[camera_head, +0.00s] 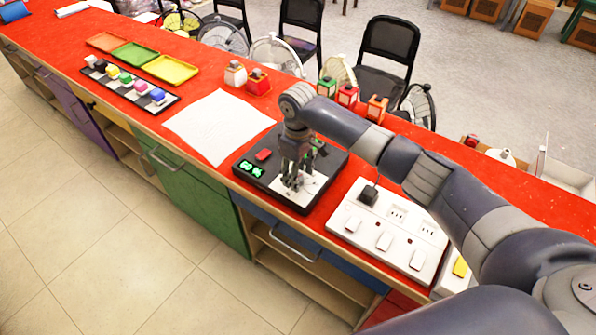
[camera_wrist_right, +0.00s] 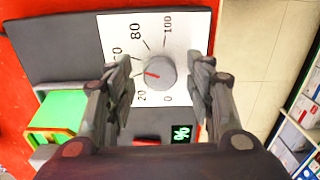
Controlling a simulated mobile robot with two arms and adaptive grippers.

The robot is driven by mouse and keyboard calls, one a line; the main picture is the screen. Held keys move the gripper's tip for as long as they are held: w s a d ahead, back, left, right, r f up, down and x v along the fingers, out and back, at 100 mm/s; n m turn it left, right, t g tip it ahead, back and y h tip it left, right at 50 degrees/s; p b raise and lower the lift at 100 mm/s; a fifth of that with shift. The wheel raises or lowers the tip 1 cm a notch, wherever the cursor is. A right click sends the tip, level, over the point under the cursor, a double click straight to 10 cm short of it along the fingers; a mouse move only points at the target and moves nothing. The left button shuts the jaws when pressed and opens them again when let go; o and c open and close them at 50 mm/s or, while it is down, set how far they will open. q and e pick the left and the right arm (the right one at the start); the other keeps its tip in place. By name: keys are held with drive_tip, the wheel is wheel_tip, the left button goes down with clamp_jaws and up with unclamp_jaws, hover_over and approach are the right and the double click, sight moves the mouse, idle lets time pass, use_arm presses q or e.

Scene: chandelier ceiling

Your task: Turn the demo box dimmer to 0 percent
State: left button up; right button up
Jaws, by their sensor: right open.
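The demo box (camera_head: 243,181) is a black box on the red counter, with a white dial plate (camera_head: 318,186). In the right wrist view the grey dimmer knob (camera_wrist_right: 160,71) sits on that plate, its red mark toward the left side of the scale. The 0 and 20 labels are at the lower edge, 80 and 100 at the top; a finger hides part of the scale. My right gripper (camera_head: 293,184) is over the plate. In the wrist view its open fingers (camera_wrist_right: 163,72) are on either side of the knob, with gaps. The green display (camera_head: 250,168) is unreadable. My left gripper is out of view.
A white socket panel (camera_head: 378,240) with a black plug stands right of the demo box. White paper (camera_head: 218,124) lies to its left.

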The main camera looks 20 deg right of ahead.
drive_tip(key=shift+f, duration=0.15)
drive_tip(key=c, duration=1.1)
drive_tip(key=shift+o, duration=0.2)
